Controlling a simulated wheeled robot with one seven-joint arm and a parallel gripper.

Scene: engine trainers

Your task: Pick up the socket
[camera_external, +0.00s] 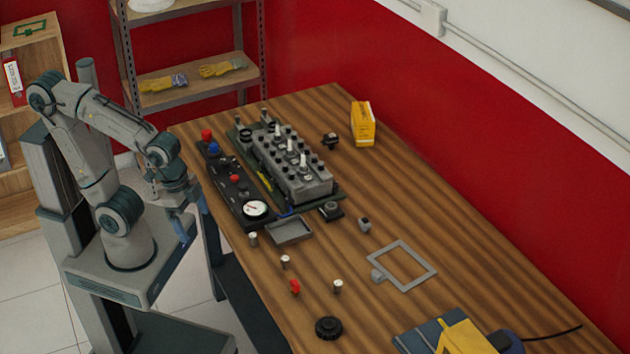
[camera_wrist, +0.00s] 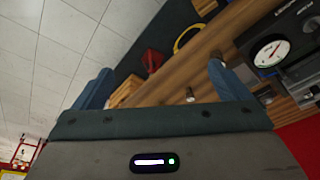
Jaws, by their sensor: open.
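Several small metallic cylinders that look like sockets stand on the wooden table: one near the gauge panel (camera_external: 253,239), one nearer the front (camera_external: 285,262) and one further right (camera_external: 338,286). I cannot tell which is the task's socket. A small metal cylinder (camera_wrist: 190,95) also shows in the wrist view, between and beyond my fingers. My gripper (camera_external: 183,226) hangs beside the table's left edge, apart from all the cylinders. In the wrist view its two blue fingers (camera_wrist: 162,84) are spread wide with nothing between them.
The engine block (camera_external: 295,170) and a black gauge panel (camera_external: 235,185) fill the table's far left. A grey tray (camera_external: 290,231), red part (camera_external: 295,287), black knob (camera_external: 329,327), grey frame (camera_external: 408,252) and yellow box (camera_external: 362,124) lie around.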

